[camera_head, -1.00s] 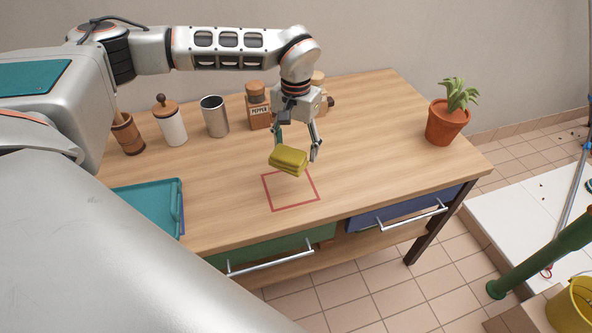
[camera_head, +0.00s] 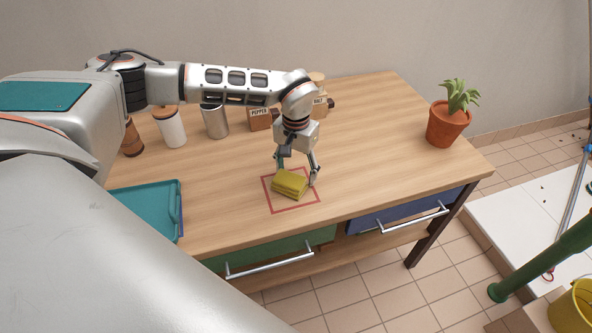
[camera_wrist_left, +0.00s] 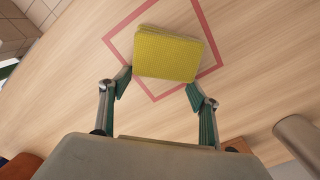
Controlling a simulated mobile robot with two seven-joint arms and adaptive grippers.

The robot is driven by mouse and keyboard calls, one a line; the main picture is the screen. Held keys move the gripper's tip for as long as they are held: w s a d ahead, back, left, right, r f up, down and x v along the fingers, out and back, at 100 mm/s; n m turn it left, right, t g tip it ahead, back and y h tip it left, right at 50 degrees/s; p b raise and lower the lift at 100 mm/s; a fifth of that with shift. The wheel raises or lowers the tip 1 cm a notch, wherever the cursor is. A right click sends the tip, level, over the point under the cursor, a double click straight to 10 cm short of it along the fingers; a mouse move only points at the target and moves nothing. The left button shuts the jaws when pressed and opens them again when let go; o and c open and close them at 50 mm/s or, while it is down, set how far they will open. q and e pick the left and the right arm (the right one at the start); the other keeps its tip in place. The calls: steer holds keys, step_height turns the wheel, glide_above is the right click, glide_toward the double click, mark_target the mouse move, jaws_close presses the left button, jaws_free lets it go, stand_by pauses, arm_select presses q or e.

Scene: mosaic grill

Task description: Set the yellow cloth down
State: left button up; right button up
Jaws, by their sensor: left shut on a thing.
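The folded yellow cloth (camera_head: 289,184) is inside the red square outline (camera_head: 293,210) on the wooden table, at or very close to the surface. My left gripper (camera_head: 296,178) is shut on the cloth from above, one finger at each side. In the left wrist view the cloth (camera_wrist_left: 168,54) lies between the fingertips of my left gripper (camera_wrist_left: 158,84), with the red outline (camera_wrist_left: 211,30) around it. Whether the cloth bears fully on the table is hard to tell. My right gripper is not in view.
A teal tray (camera_head: 148,208) lies at the table's left. A white jar (camera_head: 171,129), a metal cup (camera_head: 215,122) and a pepper box (camera_head: 260,118) stand along the back. A potted plant (camera_head: 447,124) stands at the right. The table's right middle is clear.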

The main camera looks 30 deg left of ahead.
arm_select(q)
steer(key=shift+f, duration=0.15)
steer(key=o, duration=1.2)
step_height(320, 180, up, 12)
steer(key=shift+r+p, duration=0.15)
steer(key=shift+p, duration=0.3)
